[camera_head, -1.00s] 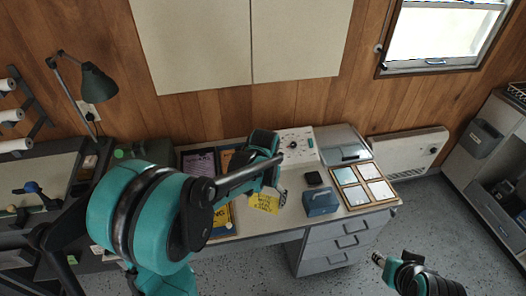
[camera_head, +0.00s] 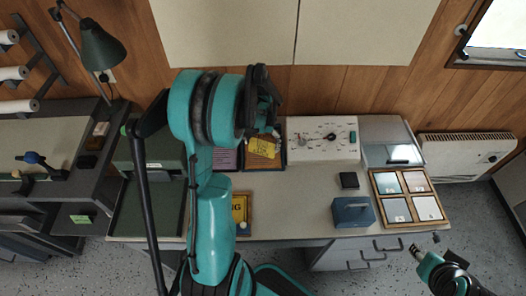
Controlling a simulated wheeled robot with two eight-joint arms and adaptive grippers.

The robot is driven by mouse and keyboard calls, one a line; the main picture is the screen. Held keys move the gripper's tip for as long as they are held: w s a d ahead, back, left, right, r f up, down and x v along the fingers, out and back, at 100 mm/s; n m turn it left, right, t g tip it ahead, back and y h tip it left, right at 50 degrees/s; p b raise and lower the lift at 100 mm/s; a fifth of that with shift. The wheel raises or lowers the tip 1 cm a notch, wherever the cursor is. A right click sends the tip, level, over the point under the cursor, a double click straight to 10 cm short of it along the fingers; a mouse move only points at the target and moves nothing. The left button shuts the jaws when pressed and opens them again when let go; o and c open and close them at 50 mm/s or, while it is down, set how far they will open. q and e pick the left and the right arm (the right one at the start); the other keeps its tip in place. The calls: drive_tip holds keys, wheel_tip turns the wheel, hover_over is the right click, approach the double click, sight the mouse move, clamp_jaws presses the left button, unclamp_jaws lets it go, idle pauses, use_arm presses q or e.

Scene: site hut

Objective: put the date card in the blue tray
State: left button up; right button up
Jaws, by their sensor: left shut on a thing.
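The yellow card (camera_head: 262,148), with small dark print, hangs from my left gripper (camera_head: 268,130), which is shut on it. The card shows over an orange-brown panel (camera_head: 262,164) with a dark blue rim, the blue tray as far as I can tell. Whether the card touches the panel cannot be told. A purple sheet (camera_head: 226,160) lies just left of it, partly behind my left arm. Nearer, a yellow sheet with large dark letters (camera_head: 239,208) is half hidden by that arm. My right gripper (camera_head: 415,248) is low at the right, off the desk; its jaw opening is unclear.
A white panel box with dials (camera_head: 323,138) stands right of the card. A blue-grey box (camera_head: 353,213), a small black block (camera_head: 349,180) and a wooden frame of tiles (camera_head: 407,197) sit at the right. A green lamp (camera_head: 98,45) is at the left. The desk's middle (camera_head: 300,200) is clear.

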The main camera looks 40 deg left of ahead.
sight(262, 150)
use_arm(q)
wheel_tip(262, 150, down, 4)
drive_tip(key=shift+f+b, duration=0.1)
drive_tip(key=shift+b, duration=0.65)
drive_tip(key=shift+c, duration=0.3)
drive_tip(key=o, duration=0.8)
drive_tip(key=shift+c, duration=0.2)
wheel_tip(262, 150, up, 8)
drive_tip(key=p, duration=0.3)
drive_tip(key=shift+f, duration=0.1)
